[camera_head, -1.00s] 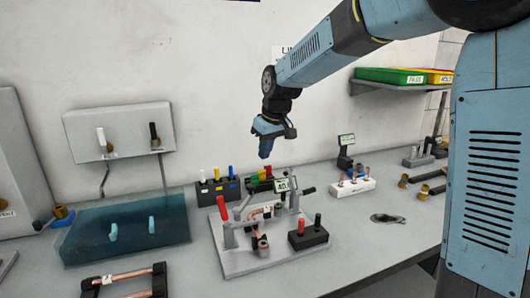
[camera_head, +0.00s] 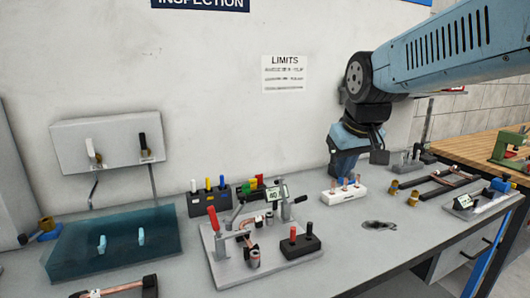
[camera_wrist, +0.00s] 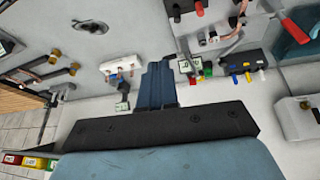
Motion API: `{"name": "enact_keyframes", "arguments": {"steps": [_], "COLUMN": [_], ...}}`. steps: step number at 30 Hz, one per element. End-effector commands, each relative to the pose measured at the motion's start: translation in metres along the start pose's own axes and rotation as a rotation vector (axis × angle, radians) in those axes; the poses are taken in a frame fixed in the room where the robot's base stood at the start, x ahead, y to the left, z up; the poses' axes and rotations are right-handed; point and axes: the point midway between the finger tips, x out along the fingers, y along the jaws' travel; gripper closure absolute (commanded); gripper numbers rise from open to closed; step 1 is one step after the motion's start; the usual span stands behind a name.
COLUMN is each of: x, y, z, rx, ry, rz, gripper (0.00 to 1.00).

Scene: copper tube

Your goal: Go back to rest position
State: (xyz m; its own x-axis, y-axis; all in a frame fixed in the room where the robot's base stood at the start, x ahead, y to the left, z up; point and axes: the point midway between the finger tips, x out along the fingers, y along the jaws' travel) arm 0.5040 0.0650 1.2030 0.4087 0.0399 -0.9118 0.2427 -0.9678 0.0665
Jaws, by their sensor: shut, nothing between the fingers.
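My gripper (camera_head: 343,172) hangs on the blue arm, pointing down, at the right of the head view. It appears over the back part of the grey bench, just behind the white block in the picture. In the wrist view its blue fingers (camera_wrist: 158,66) are together and hold nothing. The white block (camera_head: 345,192) bears small copper pieces. The clamp fixture (camera_head: 222,268) with a red handle and a copper tube (camera_head: 245,235) stands to the left of my gripper, apart from it.
A blue translucent tray (camera_head: 70,262) lies at the left below a wall panel (camera_head: 72,140). A black holder (camera_head: 205,203) with coloured handles stands behind the fixture. Brass fittings (camera_head: 413,197) lie to the right. A wooden bench (camera_head: 480,148) stands farther right.

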Motion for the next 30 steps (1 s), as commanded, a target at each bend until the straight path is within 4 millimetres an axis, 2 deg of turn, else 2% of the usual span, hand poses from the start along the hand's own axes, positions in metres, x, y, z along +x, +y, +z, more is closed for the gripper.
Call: {"name": "enact_keyframes", "arguments": {"steps": [1, 6, 13, 18, 30], "x": [-0.006, -0.018, -0.023, -0.024, -0.023], "y": [0.006, 0.021, 0.032, 0.034, 0.034], "z": [0.015, 0.063, 0.112, 0.126, 0.127], "rx": [0.028, 0.124, 0.22, 0.248, 0.25], "ry": [0.011, 0.033, 0.058, 0.065, 0.065], "rz": [0.01, 0.032, 0.046, 0.049, 0.049], "gripper": [1.0, 1.0, 1.0, 1.0, 1.0]}}
